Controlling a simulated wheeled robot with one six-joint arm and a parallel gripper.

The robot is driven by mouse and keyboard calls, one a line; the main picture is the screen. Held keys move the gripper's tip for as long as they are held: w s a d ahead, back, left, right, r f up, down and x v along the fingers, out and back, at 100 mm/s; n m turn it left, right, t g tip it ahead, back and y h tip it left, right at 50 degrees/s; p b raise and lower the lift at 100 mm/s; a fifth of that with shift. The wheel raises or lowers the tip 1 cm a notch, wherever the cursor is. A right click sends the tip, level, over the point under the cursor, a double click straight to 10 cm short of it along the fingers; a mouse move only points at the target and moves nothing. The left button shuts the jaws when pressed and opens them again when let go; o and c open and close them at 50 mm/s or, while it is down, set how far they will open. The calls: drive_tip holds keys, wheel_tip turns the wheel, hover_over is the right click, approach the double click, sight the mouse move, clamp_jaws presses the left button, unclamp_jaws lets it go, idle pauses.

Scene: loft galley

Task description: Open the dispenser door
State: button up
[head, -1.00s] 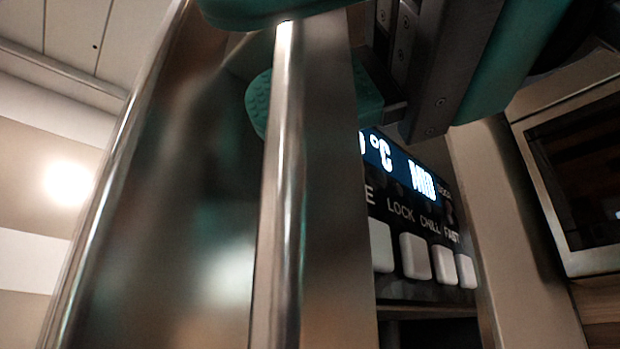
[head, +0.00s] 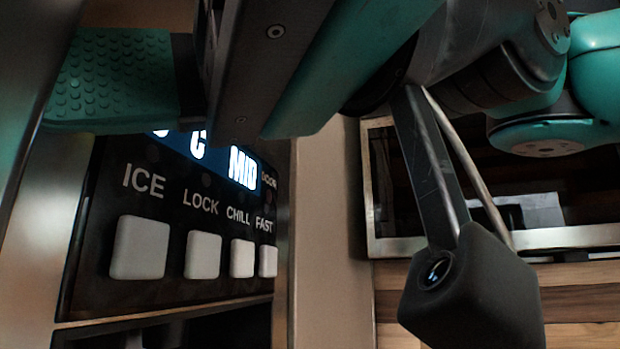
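A shiny metal panel (head: 35,60), which looks like the dispenser door seen close up, fills the upper left edge of the head view. Most of it is out of frame. The dispenser's black control panel (head: 180,285) shows beside it, with a lit display (head: 228,160) and white buttons under ICE, LOCK, CHILL and FAST. My gripper (head: 110,80) is at the top left, in front of the control panel. One teal studded finger pad shows near the metal panel's edge. The other finger is not visible, so its opening and any contact with the door are hidden.
A dark recess (head: 190,334) lies below the control panel. A beige upright (head: 332,240) stands to its right. Beyond it, a framed dark-fronted appliance (head: 375,195) sits above wood boards (head: 580,305). My arm and its camera block cross the right side.

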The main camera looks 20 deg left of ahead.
sight(226, 214)
drive_tip(key=shift+o, duration=0.7)
drive_tip(key=shift+w+a+f+m+t+p, duration=0.15)
drive_tip(key=shift+w+m+t+p, duration=0.15)
drive_tip(key=shift+w+p, duration=0.95)
drive_tip(key=shift+o, duration=1.4)
drive_tip(key=p, duration=0.2)
drive_tip(key=shift+w+p, duration=0.4)
drive_tip(key=shift+w+f+p, duration=0.1)
drive_tip(key=shift+w+p, duration=0.2)
drive_tip(key=shift+w, duration=0.15)
drive_tip(key=c, duration=0.4)
drive_tip(key=w+p, duration=0.1)
drive_tip(key=p, duration=0.2)
drive_tip(key=w+p, duration=0.5)
drive_tip(key=p, duration=0.5)
drive_tip(key=shift+w, duration=0.2)
drive_tip(key=w+p, duration=0.7)
drive_tip(key=p, duration=0.4)
drive_tip(key=shift+w, duration=0.3)
drive_tip(key=shift+w+p, duration=0.45)
drive_tip(key=shift+w, duration=0.05)
